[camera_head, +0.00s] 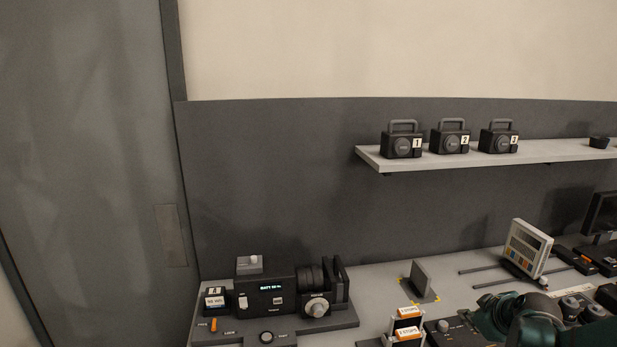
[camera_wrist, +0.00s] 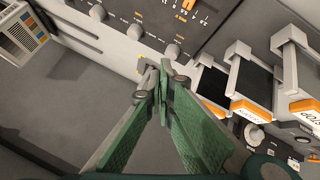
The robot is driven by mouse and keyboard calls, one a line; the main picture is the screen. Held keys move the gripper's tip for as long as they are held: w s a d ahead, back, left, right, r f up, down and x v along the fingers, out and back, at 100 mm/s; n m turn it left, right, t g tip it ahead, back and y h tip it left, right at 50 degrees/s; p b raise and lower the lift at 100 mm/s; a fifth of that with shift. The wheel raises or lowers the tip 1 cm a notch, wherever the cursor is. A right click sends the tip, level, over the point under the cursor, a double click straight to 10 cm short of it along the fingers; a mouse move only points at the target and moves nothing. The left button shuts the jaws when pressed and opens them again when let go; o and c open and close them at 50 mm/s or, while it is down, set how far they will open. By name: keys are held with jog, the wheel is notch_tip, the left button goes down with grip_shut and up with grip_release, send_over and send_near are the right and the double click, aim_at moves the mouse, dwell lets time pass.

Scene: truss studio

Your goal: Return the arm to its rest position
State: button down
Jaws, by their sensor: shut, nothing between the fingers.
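My gripper (camera_wrist: 162,78) shows in the wrist view with its green fingers together at the tips and nothing between them. It hangs over the bench, close to a panel with several grey knobs (camera_wrist: 136,31). In the camera_head view my green arm (camera_head: 520,322) is at the lower right, above the bench, and the fingertips cannot be made out there.
Slotted holders with orange labels (camera_wrist: 244,82) stand right of the fingers. Three numbered boxes (camera_head: 449,140) sit on the shelf (camera_head: 560,154).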

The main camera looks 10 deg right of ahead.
jog(key=s+a+r+m+y, duration=0.1)
jog(key=a+r, duration=0.2)
jog(key=a, duration=0.7)
jog(key=s+a+r+m, duration=0.1)
jog(key=s+a+r, duration=0.15)
jog(key=a, duration=0.85)
jog(key=s+a+r+m+g+y+b, duration=0.1)
jog(key=s+a+r+m, duration=0.1)
jog(key=s+a, duration=0.7)
jog(key=shift+s+a+r, duration=0.4)
jog(key=shift+a+r, duration=0.4)
jog(key=shift+a, duration=1.5)
